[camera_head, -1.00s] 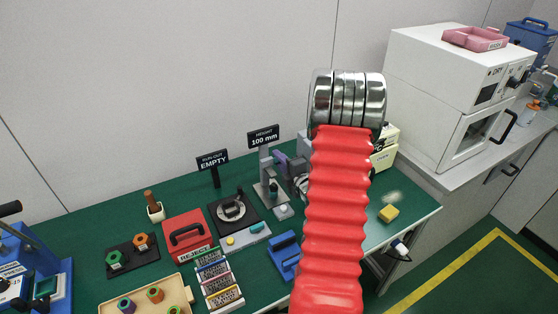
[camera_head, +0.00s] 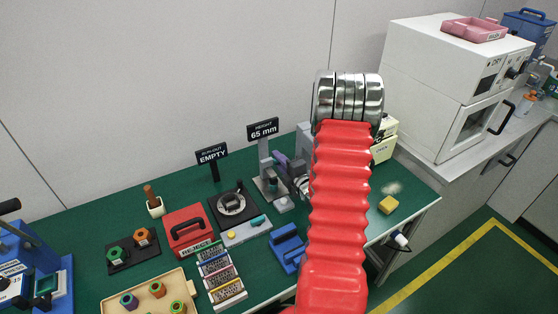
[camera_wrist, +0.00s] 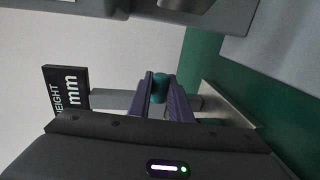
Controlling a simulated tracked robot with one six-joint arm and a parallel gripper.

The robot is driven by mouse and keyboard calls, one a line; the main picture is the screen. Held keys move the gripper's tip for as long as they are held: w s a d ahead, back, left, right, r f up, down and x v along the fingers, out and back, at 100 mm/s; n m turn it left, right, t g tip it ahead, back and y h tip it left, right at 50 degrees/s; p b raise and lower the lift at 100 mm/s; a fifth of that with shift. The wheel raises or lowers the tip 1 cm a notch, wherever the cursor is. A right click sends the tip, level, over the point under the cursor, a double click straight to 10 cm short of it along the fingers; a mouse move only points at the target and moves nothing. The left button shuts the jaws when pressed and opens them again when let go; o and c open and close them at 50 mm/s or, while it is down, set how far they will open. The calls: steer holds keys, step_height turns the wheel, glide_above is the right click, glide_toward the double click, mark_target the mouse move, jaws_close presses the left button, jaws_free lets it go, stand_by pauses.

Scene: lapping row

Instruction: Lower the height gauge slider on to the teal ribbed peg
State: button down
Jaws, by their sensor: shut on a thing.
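The height gauge stands on the green bench, its grey column (camera_head: 264,152) upright; its sign (camera_head: 263,130) reads 65 mm. My gripper (camera_wrist: 159,80), with purple fingers, is shut on a teal round knob (camera_wrist: 159,90), apparently the slider's. The fingers also show beside the column in the head view (camera_head: 280,160). A small dark teal peg (camera_head: 272,184) appears to stand on the gauge base below the fingers. A teal patch, likely this peg, is partly hidden behind my gripper in the wrist view (camera_wrist: 210,121). I cannot tell whether the slider touches it.
Left of the gauge are a dark round fixture (camera_head: 232,204), a grey plate (camera_head: 245,232) with a teal piece, and a red reject box (camera_head: 188,229). A blue block (camera_head: 286,248) stands in front.

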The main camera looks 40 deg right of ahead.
steer(key=c, duration=1.6)
jaws_free()
steer(key=v, duration=1.3)
steer(key=shift+s+a, duration=0.15)
steer(key=shift+s, duration=0.25)
